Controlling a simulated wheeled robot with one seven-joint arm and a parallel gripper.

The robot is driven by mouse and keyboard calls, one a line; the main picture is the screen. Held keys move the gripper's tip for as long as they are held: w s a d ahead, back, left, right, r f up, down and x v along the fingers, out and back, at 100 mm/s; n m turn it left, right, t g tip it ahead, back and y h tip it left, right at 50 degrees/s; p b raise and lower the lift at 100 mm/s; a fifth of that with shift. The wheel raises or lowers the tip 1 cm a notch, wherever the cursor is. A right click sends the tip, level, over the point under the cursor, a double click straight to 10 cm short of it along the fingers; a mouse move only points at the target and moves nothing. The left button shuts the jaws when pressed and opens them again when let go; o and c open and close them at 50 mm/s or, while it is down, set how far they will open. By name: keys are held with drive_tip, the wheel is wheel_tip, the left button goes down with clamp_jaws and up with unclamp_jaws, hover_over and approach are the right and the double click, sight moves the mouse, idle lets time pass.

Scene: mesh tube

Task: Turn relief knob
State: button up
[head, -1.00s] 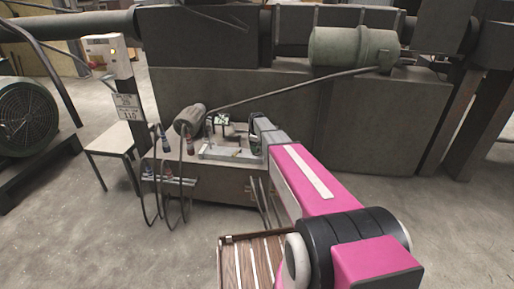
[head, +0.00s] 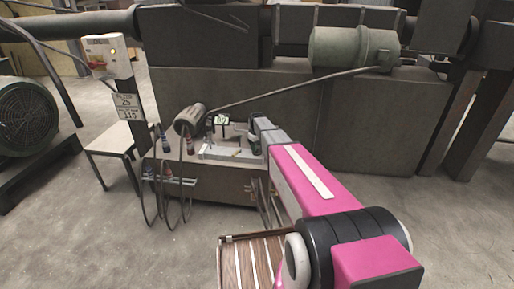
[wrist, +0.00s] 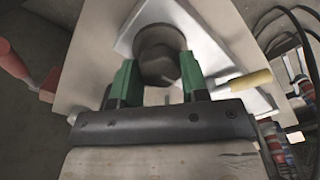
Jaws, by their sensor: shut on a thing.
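The relief knob (wrist: 160,50) is a dark round knob on a pale plate, near the top middle of the wrist view. My gripper (wrist: 159,80) has its two green fingers on either side of the knob, shut on it. In the head view my gripper (head: 254,143) reaches the right end of the bench-top unit (head: 228,154). The knob cannot be made out there behind the gripper and arm.
A yellow-handled lever (wrist: 250,80) is close right of the fingers, and a red handle (wrist: 14,60) is at the left. Hoses (head: 165,195) hang at the unit's front. A post sign (head: 127,107) shows small numbers. A slatted wooden piece (head: 250,265) is in front.

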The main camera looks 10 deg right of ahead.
drive_tip(key=m, duration=0.4)
drive_tip(key=shift+m, duration=0.3)
drive_tip(key=m, duration=0.4)
drive_tip(key=shift+m, duration=0.3)
drive_tip(key=o, duration=0.9)
drive_tip(key=shift+o, duration=0.2)
wheel_tip(320, 180, up, 11)
